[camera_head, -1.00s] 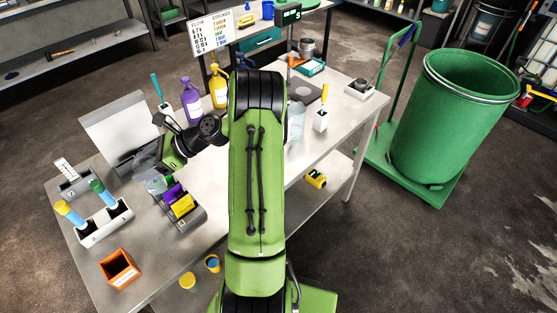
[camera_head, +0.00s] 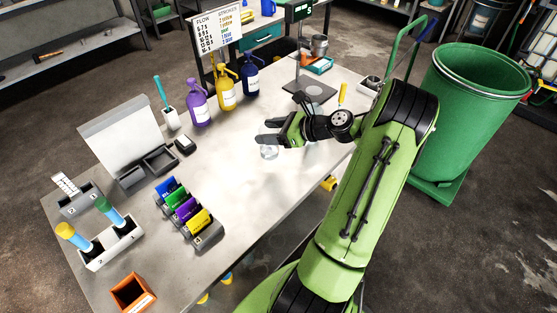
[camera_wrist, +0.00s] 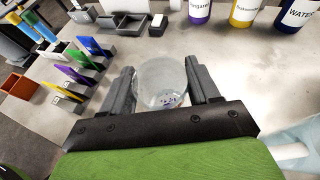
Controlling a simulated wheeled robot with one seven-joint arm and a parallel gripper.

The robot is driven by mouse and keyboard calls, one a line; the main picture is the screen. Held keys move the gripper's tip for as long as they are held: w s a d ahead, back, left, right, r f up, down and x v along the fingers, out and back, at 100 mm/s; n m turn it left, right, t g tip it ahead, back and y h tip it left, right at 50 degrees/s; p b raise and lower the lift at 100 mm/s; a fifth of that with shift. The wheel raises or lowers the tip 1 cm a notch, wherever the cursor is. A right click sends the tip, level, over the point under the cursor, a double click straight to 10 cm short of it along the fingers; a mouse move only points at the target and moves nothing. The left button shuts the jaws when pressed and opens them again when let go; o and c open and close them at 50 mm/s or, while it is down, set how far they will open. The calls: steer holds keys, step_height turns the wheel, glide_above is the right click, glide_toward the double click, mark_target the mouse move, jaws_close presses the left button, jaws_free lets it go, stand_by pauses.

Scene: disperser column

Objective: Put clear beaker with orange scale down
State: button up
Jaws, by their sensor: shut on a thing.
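My gripper (camera_head: 268,140) is over the middle of the workbench (camera_head: 262,190), its fingers shut on a clear beaker (camera_head: 269,153). In the wrist view the beaker (camera_wrist: 162,84) sits upright between the two fingers (camera_wrist: 161,90) and looks empty. Small dark bluish marks show low on it; an orange scale cannot be made out. Whether its base touches the bench or hangs just above it cannot be told. Another clear vessel (camera_wrist: 298,140) is partly in view at the right edge of the wrist view.
Purple (camera_head: 198,103), yellow (camera_head: 225,92) and blue (camera_head: 250,76) bottles stand behind. A rack of coloured cards (camera_head: 187,212) is at left, with grey trays (camera_head: 146,170) beyond. A stand with a grey plate (camera_head: 310,92) is at the back right. The bench left of my gripper is clear.

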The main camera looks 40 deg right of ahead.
mark_target(278, 150)
step_height(278, 150, down, 7)
steer(key=shift+w+f+b, duration=0.1)
steer(key=shift+f+b, duration=0.1)
steer(key=shift+b, duration=0.55)
steer(key=shift+f, duration=0.1)
steer(key=o, duration=1.5)
